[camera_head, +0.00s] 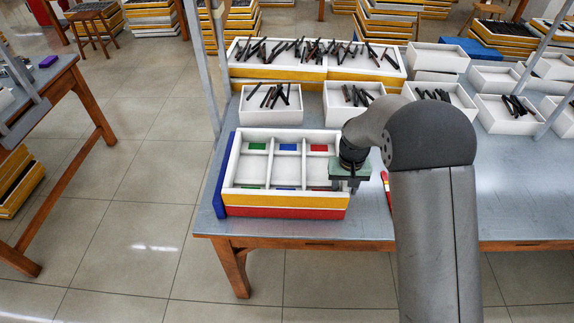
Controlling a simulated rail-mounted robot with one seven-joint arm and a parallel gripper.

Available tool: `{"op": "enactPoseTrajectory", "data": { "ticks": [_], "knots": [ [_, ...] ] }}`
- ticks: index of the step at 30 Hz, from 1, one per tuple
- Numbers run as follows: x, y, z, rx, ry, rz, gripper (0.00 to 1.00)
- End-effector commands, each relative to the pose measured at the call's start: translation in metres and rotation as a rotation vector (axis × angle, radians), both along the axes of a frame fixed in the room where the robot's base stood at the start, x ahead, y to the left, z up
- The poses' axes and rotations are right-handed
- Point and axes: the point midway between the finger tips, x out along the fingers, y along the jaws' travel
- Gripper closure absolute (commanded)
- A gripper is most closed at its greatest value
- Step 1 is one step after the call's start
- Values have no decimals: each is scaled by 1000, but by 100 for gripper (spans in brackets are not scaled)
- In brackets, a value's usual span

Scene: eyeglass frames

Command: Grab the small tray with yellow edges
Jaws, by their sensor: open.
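The small tray with a yellow front edge (284,200) lies at the table's near left corner. It is white inside, divided into compartments with green, blue and red patches. A red-edged layer (284,212) shows under it, and a blue panel (224,180) stands along its left side. My gripper (350,187) points down at the tray's right edge, with its jaws open. The arm hides part of the tray's right side. I cannot tell whether the fingers touch the tray.
A red pen-like object (386,188) lies right of the gripper. White boxes of dark frames (271,116) stand behind the tray. Larger yellow-edged trays of frames (280,86) are farther back. Bare grey table top (510,190) lies to the right. Metal posts (208,60) rise at the left.

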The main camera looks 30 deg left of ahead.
Motion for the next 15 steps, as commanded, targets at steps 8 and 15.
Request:
{"op": "enactPoseTrajectory", "data": {
  "ticks": [8,15],
  "knots": [
    [0,0,-11,0,-1,0,58],
    [0,0,-10,0,-1,0,100]
  ]
}}
